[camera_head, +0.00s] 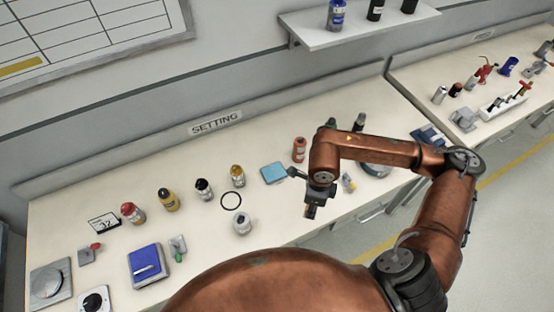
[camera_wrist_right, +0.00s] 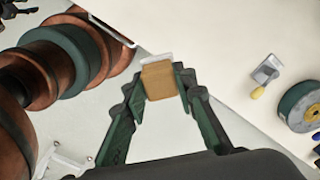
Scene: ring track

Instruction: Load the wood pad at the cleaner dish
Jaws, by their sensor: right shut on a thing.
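My right gripper (camera_head: 312,206) is over the front part of the bench, right of the middle. In the right wrist view, the right gripper (camera_wrist_right: 160,84) is shut on a tan wood pad (camera_wrist_right: 158,88), with its dark green fingers at both sides. A pale strip shows at the pad's far edge. My left gripper is out of view.
A yellow-handled metal tool (camera_wrist_right: 264,77) lies left of the green round thing. Several bottles stand further left.

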